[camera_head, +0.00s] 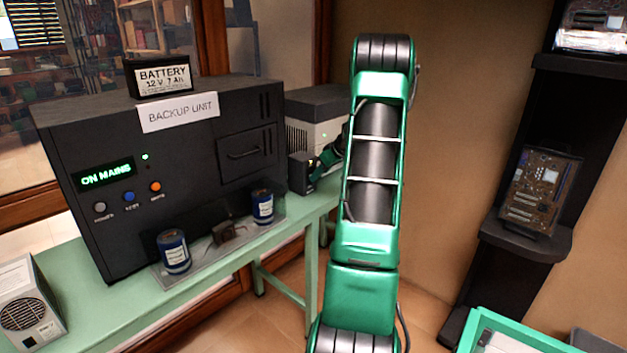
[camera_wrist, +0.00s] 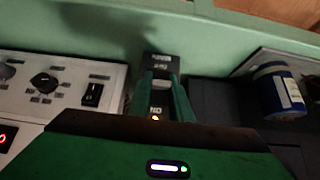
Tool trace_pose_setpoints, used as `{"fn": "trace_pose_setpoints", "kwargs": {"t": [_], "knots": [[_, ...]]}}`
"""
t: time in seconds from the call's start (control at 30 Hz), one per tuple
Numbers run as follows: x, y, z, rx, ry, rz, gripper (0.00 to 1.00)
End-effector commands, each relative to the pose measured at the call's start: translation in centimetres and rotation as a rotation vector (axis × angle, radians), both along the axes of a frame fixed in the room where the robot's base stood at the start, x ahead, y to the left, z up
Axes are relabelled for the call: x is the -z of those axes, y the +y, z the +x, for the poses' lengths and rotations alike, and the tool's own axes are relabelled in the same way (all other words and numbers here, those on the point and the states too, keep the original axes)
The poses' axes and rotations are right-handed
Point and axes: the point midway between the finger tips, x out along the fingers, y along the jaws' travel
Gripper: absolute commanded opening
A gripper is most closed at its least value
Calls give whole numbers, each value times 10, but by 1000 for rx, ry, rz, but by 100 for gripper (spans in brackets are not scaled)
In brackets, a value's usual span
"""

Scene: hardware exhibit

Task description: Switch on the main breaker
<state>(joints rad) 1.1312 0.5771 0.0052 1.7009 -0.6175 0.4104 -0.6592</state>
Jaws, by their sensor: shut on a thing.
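The main breaker appears to be the small dark box (camera_head: 301,174) beside the backup unit in the head view. In the wrist view, the breaker (camera_wrist: 161,61) shows upside-down OFF and ON labels and a small amber light near ON. My gripper (camera_wrist: 161,88) has its green fingers shut on the breaker's lever, which shows as a pale strip between them. The lever's exact position is hard to tell. In the head view my gripper (camera_head: 322,168) is at the box's right side, partly hidden by my arm.
The black backup unit (camera_head: 190,190) reads ON MAINS with a green light; a battery (camera_head: 163,78) sits on top. Blue cans (camera_head: 173,252) stand on a clear tray before it. A grey-white unit (camera_head: 318,112) stands behind the breaker. The green table (camera_head: 105,318) holds a fan unit (camera_head: 28,300).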

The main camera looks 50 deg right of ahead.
Motion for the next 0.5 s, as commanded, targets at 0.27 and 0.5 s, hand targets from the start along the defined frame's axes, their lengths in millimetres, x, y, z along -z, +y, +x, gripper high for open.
{"fn": "trace_pose_setpoints", "kwargs": {"t": [0.27, 0.5], "knots": [[-8, -1, 7, -1, 104, 4, 0], [-9, -1, 7, -2, 136, 7, 0]]}}
